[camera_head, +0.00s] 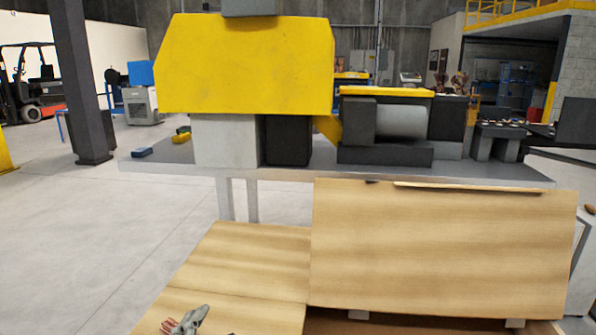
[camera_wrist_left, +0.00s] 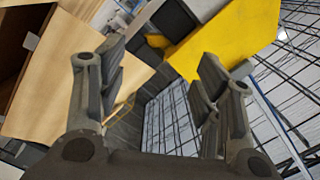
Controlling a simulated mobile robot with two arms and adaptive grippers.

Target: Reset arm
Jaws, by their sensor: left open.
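My left gripper (camera_wrist_left: 160,78) is open in the left wrist view. Its two dark fingers stand well apart with nothing between them. Beyond the fingers are a yellow machine body (camera_wrist_left: 240,40), a wooden panel (camera_wrist_left: 75,50) and a pale surface with dark lines. A thin orange-yellow curved line shows behind the left finger, too small to identify. In the head view I see neither gripper clearly. A grey object with reddish parts (camera_head: 186,321) lies on the wooden surface at the bottom left; I cannot tell what it is.
A machine with a yellow cover (camera_head: 245,65) stands on a grey bench (camera_head: 290,174). A tilted wooden panel (camera_head: 440,250) rises before it, beside a lower wooden surface (camera_head: 235,265). A dark post (camera_head: 80,80) stands at left.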

